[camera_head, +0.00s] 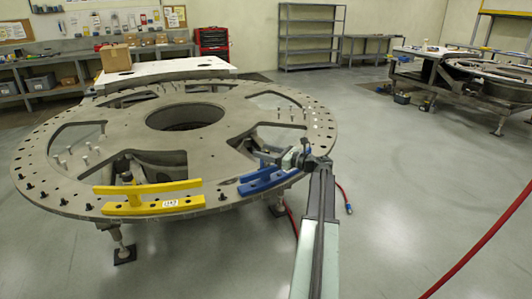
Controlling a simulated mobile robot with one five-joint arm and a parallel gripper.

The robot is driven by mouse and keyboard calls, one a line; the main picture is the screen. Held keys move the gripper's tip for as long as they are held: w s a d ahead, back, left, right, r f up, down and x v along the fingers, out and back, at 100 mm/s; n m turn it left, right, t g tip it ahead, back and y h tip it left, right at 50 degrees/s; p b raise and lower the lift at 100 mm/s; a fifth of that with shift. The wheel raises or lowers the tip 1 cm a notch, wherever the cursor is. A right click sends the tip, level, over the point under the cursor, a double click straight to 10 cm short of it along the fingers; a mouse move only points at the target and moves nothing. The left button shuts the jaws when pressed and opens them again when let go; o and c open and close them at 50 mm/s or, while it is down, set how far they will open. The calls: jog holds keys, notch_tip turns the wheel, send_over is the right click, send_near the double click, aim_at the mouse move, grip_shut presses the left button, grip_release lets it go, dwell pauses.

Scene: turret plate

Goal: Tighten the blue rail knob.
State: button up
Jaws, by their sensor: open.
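The blue rail (262,184) lies on the front right rim of the large grey turret plate (66,192). I cannot make out its knob; my gripper and wrist cover part of the rail. My arm comes up from the bottom of the picture and bends left at the wrist. My gripper (256,146) is over the plate beside the back of the blue rail, open. Whether its fingers are around the knob or touching it is too small to tell.
A yellow rail (150,187) with a dark knob is on the plate's front left rim. Several studs stand on the plate. A cardboard box (116,57) is behind it. A red hose (480,243) crosses the right.

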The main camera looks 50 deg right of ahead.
grip_shut()
jog(key=shift+s, duration=0.1)
